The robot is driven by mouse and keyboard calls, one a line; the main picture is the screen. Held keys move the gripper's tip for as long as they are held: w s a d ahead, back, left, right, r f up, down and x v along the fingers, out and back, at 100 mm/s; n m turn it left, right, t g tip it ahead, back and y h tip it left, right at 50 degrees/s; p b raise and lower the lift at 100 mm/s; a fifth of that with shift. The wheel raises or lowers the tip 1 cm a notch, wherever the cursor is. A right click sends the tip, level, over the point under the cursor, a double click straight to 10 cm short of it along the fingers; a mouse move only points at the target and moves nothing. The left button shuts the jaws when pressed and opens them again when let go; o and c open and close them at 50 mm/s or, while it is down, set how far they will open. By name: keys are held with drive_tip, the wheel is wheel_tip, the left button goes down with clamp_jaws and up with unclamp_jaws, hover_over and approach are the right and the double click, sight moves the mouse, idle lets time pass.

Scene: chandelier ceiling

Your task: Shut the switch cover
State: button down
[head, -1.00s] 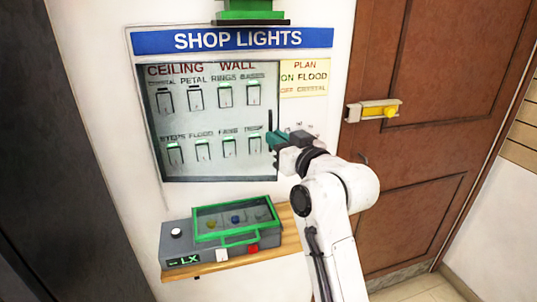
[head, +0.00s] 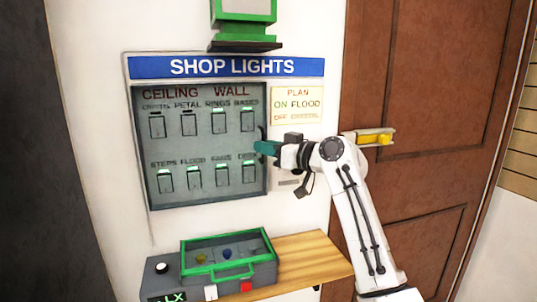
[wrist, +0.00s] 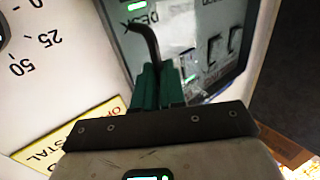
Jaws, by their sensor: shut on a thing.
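The wall panel headed SHOP LIGHTS (head: 232,67) holds two rows of switches under a see-through switch cover (head: 200,152). The cover looks to lie over or close to the panel; I cannot tell whether it is fully flush. Its dark curved handle (wrist: 146,38) shows in the wrist view, at the panel's edge. My gripper (head: 262,148) is at the right edge of the panel, its teal fingers (wrist: 158,85) shut on the handle. The fingers hide the handle's gripped part.
A wooden shelf (head: 310,262) below carries a grey box with a green-framed clear lid (head: 230,245). A yellow note (head: 297,104) is right of the panel. A brown door (head: 440,130) with a yellow latch (head: 370,139) stands behind my arm.

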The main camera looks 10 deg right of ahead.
drive_tip(key=shift+w+d+m, duration=0.15)
drive_tip(key=shift+w+d, duration=0.05)
drive_tip(key=shift+d, duration=0.35)
drive_tip(key=shift+w+d+m, duration=0.15)
drive_tip(key=shift+w+d, duration=0.05)
drive_tip(key=shift+d, duration=0.35)
drive_tip(key=c, duration=1.5)
unclamp_jaws()
drive_tip(key=shift+w+f, duration=0.15)
drive_tip(key=shift+c, duration=0.2)
drive_tip(key=o, duration=0.3)
drive_tip(key=shift+o, duration=0.2)
drive_tip(key=shift+s+d+f, duration=0.15)
drive_tip(key=shift+s+d, duration=0.1)
drive_tip(key=shift+d, duration=0.05)
drive_tip(key=s+a+b+v, duration=0.1)
drive_tip(key=b+v, duration=0.1)
drive_tip(key=v, duration=0.7)
drive_tip(key=shift+s+r, duration=0.2)
drive_tip(key=shift+r, duration=0.05)
